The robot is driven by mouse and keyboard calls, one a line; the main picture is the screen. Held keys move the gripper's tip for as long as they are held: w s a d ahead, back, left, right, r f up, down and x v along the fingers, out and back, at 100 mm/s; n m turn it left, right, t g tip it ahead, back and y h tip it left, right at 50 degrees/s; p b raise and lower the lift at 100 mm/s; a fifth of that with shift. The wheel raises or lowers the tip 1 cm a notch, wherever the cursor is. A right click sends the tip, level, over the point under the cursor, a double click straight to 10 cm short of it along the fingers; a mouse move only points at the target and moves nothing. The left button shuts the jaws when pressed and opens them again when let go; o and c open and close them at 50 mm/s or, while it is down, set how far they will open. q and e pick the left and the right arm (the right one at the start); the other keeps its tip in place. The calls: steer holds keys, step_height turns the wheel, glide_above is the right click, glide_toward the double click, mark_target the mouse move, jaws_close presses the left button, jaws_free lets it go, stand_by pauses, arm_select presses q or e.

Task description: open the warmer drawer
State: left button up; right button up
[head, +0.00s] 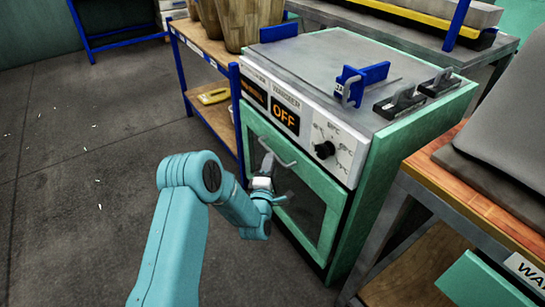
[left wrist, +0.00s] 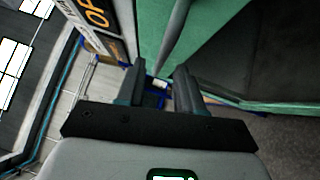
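The warmer is a green cabinet with an OFF display (head: 285,117) and a black dial (head: 324,150). Its green front (head: 327,190) has a dark window and looks closed. A grey bar handle (head: 283,162) crosses the upper front. My left gripper (head: 264,180) is at the left part of the front, close to the handle's lower left end. In the left wrist view its two fingers (left wrist: 160,80) are apart. The handle bar (left wrist: 172,42) runs down toward the gap between them; contact cannot be told. My right gripper is not in view.
A wooden bench (head: 470,190) with a sign partly reading "WA" (head: 525,268) stands close at the right. A blue-framed shelf (head: 212,118) with wooden containers (head: 240,22) stands behind left. Clamps and a blue block (head: 365,76) sit on the warmer.

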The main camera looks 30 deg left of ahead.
arm_select(q)
steer(key=shift+b+x, duration=0.35)
steer(key=shift+x, duration=1.95)
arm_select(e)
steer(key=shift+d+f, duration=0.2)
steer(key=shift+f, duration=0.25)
arm_select(q)
jaws_close()
